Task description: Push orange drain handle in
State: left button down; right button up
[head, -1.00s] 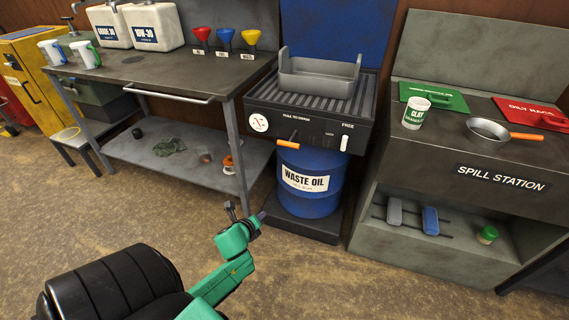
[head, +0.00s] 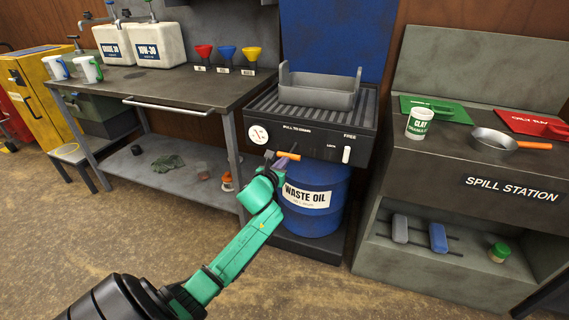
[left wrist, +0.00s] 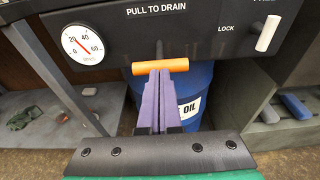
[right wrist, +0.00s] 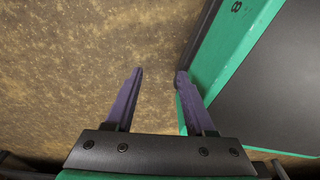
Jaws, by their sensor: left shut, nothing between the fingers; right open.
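The orange drain handle (head: 289,155) is a short crossbar on a dark stem below the "PULL TO DRAIN" label. In the left wrist view the handle (left wrist: 146,68) stands out from the black drain panel (left wrist: 118,30), with some stem visible behind it. My left gripper (head: 277,162) is shut and empty, pointing at the middle of the handle. In the left wrist view its purple fingertips (left wrist: 161,76) overlap the crossbar; I cannot tell whether they touch it. My right gripper (right wrist: 159,72) is open and empty above the floor.
The blue waste oil drum (head: 318,195) stands under the panel. A white lock lever (head: 346,155) is right of the handle, and a round gauge (head: 258,138) is left. The workbench (head: 170,82) and spill station (head: 440,180) flank it. The floor in front is clear.

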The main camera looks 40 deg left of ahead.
aim_at(291, 151)
pick_arm(q)
jog(key=shift+w+a+f, duration=0.15)
jog(key=shift+w, duration=0.4)
pick_arm(e)
jog(key=shift+f, duration=0.1)
pick_arm(q)
jog(key=x, duration=0.1)
jog(key=b+x, duration=0.1)
jog(key=x, duration=0.1)
jog(key=r+x, duration=0.1)
jog(key=shift+w+f, duration=0.15)
jog(key=shift+w, duration=0.15)
jog(key=shift+w+a, duration=0.2)
jog(key=shift+r, duration=0.4)
pick_arm(e)
jog(key=w, duration=0.2)
jog(key=shift+w+a+f, duration=0.15)
jog(key=shift+w+a, duration=0.1)
jog(key=shift+w, duration=0.05)
